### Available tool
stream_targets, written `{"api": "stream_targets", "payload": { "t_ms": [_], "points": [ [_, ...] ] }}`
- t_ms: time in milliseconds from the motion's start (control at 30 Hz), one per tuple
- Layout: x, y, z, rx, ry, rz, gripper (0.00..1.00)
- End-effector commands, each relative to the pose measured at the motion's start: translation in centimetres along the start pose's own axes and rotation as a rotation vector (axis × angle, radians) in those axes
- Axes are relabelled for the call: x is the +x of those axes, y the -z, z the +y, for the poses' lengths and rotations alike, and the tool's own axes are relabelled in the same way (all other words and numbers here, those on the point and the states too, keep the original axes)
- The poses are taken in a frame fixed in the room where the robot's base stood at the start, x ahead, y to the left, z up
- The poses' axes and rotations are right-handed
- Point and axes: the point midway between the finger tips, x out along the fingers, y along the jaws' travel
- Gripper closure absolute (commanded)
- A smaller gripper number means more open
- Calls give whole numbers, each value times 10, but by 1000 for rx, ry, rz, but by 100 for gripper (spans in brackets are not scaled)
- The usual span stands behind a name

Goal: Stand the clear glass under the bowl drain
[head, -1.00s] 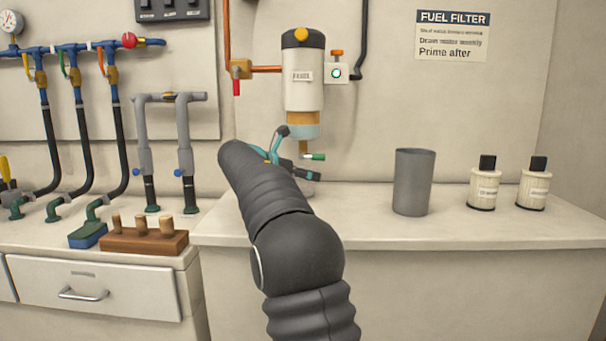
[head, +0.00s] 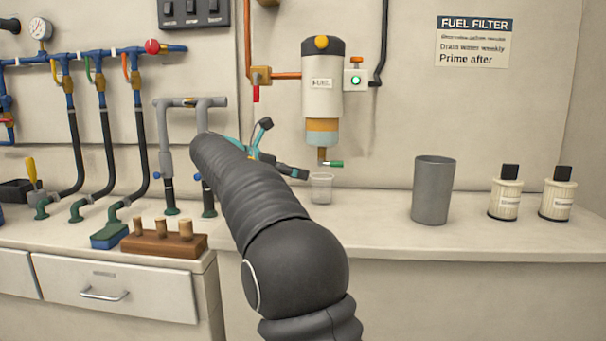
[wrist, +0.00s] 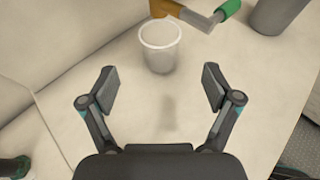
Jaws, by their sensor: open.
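The clear glass (head: 321,188) stands upright on the counter, below the drain (head: 323,155) of the fuel filter bowl (head: 322,132). In the wrist view the clear glass (wrist: 160,46) is ahead of my gripper (wrist: 161,88), beyond its fingertips and apart from them. The drain with its green-tipped lever (wrist: 228,9) shows at the top of that view, just beyond and right of the glass rim. My gripper (head: 300,172) is open and empty. In the head view my arm hides part of it.
A grey cylindrical container (head: 432,190) stands to the right on the counter (head: 370,215). Two white filters (head: 505,193) with black tops are farther right. Hoses, a blue sponge (head: 110,236) and a wooden block with pegs (head: 163,243) are at left.

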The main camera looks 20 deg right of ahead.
Motion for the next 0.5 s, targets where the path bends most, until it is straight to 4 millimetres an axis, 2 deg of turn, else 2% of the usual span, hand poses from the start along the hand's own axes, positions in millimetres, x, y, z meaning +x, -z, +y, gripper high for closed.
{"api": "stream_targets", "payload": {
  "t_ms": [100, 367, 500],
  "points": [
    [-8, 0, 0, 0, 0, 0, 11],
    [-10, 0, -1, 3, 0, 1, 11],
    [-13, 3, -13, 60, -17, 41, 11]
  ]
}}
